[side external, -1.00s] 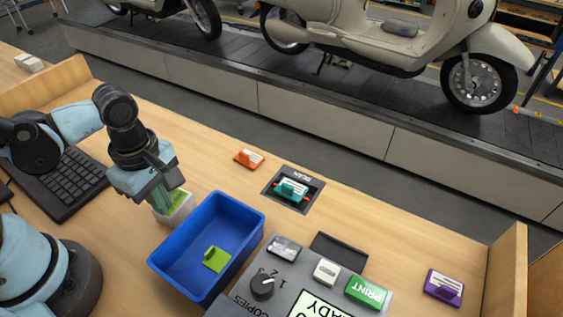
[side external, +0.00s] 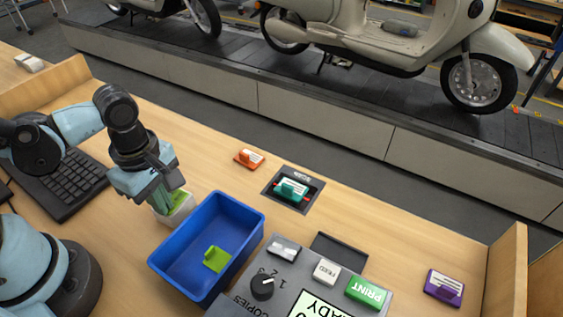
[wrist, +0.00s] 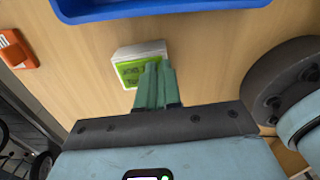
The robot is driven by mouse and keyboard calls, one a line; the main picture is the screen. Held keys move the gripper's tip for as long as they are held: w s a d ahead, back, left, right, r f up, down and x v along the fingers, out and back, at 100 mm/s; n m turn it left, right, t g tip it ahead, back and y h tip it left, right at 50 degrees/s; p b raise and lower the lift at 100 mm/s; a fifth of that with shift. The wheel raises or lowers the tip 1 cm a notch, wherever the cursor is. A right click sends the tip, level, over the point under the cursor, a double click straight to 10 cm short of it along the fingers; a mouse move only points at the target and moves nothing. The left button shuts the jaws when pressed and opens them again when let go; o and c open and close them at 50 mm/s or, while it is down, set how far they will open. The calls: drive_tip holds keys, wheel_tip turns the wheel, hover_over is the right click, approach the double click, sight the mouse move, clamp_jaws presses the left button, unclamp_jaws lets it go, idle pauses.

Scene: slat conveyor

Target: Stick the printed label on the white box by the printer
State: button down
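The white box (side external: 181,213) stands on the table just left of the blue bin. It also shows in the wrist view (wrist: 126,53). A green printed label (wrist: 130,72) lies flat against the top of the box. My gripper (wrist: 156,66) points down over the box, its green fingers close together at the label; they appear shut on it, though any tab between them is hidden. In the side view, my gripper (side external: 167,197) covers part of the box and label. The grey printer (side external: 283,284) with its green PRINT button (side external: 369,292) stands at the front.
The blue bin (side external: 166,269) is close right of my gripper and holds a green tabbed piece (side external: 217,259). An orange tabbed card (side external: 249,158), a teal one (side external: 291,190) on the scan pad and a purple one (side external: 444,286) lie on the table. A keyboard (side external: 72,183) is left.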

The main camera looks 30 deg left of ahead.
drive_tip(key=c, duration=1.2)
unclamp_jaws()
drive_tip(key=shift+c, duration=0.2)
drive_tip(key=shift+o, duration=0.3)
drive_tip(key=o, duration=0.3)
drive_tip(key=shift+o, duration=0.2)
drive_tip(key=shift+r, duration=3.55)
